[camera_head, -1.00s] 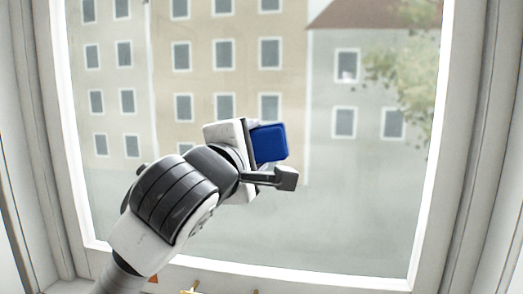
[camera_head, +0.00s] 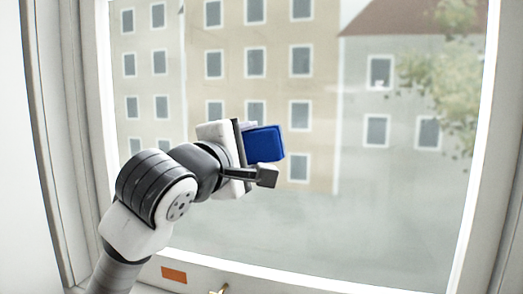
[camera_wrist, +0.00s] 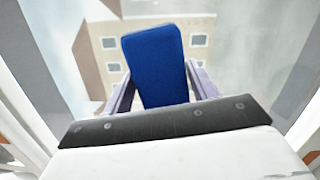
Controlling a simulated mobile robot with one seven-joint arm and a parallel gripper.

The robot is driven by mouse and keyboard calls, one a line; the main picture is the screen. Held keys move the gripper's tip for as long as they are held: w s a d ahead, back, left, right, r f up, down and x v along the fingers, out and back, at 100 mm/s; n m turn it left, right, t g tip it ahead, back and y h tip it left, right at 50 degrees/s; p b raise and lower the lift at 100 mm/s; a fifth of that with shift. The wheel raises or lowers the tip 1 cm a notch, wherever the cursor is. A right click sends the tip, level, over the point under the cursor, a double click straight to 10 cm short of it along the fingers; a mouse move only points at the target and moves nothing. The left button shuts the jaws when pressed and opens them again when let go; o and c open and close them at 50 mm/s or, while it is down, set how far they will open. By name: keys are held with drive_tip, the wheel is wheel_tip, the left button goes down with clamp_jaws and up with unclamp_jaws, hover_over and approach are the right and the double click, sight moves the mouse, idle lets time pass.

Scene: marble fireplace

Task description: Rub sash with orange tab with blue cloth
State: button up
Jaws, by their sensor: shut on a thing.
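A blue cloth (camera_head: 265,144), a folded block, is held in my gripper (camera_head: 258,160), in front of the window pane. In the wrist view the cloth (camera_wrist: 155,62) stands between the two fingers of my gripper (camera_wrist: 158,88). The sash is the white window frame (camera_head: 340,284) around the glass. An orange tab (camera_head: 174,274) shows on its lower rail, at the lower left, below and left of my gripper. I cannot tell whether the cloth touches the glass.
A brass-coloured handle (camera_head: 219,291) shows at the bottom edge, right of the tab. White window jambs stand on both sides. Buildings and a tree (camera_head: 445,75) lie beyond the glass. The right part of the pane is clear of my arm.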

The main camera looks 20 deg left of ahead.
drive_tip(key=a, duration=1)
drive_tip(key=shift+s+a, duration=0.15)
drive_tip(key=shift+s, duration=0.1)
idle(0.6)
drive_tip(key=shift+s+d+b, duration=0.2)
drive_tip(key=shift+s+b, duration=0.5)
drive_tip(key=shift+s, duration=2.25)
drive_tip(key=shift+s, duration=0.15)
drive_tip(key=s, duration=0.2)
drive_tip(key=shift+s+b, duration=0.3)
drive_tip(key=shift+s, duration=0.05)
